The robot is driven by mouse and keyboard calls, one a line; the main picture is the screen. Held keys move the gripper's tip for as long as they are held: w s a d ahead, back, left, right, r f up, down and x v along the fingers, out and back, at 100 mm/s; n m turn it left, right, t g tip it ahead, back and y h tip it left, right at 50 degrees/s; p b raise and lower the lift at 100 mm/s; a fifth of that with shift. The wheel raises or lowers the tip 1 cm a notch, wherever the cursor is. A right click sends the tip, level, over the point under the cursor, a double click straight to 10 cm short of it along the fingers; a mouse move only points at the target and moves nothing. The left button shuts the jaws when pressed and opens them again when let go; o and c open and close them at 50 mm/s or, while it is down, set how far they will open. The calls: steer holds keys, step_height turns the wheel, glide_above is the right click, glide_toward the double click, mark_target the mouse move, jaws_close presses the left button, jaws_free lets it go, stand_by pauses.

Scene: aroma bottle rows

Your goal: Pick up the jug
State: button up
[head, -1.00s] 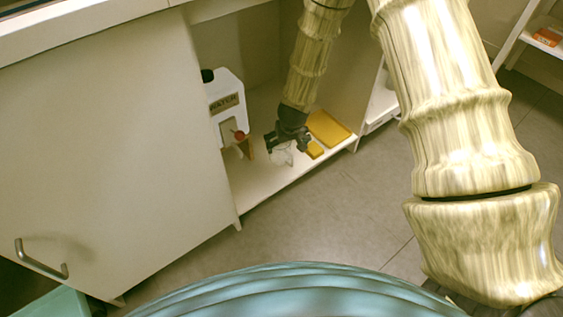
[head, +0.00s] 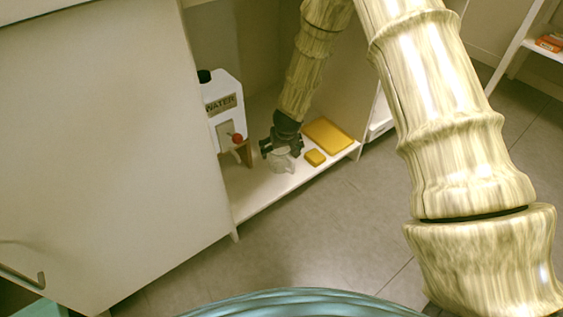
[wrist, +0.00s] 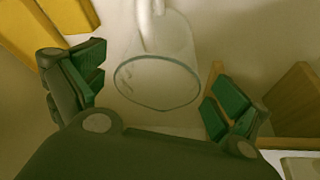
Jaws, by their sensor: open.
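The jug (head: 281,161) is clear glass and stands on the white cabinet shelf, partly covered by my gripper in the head view. In the wrist view the jug (wrist: 157,80) shows its round rim toward the camera and a pale handle (wrist: 150,25) at the top. My gripper (head: 279,147) is at the jug inside the cabinet. In the wrist view my gripper (wrist: 155,97) is open, with green-padded fingers on the left and right of the jug. Gaps show between the pads and the glass.
A yellow board (head: 328,134) and a small yellow block (head: 315,157) lie to the right. A white cabinet door (head: 110,160) is at the left, and the floor in front is clear.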

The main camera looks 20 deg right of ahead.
mark_target(279, 153)
steer(key=shift+b+x, duration=1.9)
steer(key=shift+x, duration=0.55)
steer(key=c, duration=1.1)
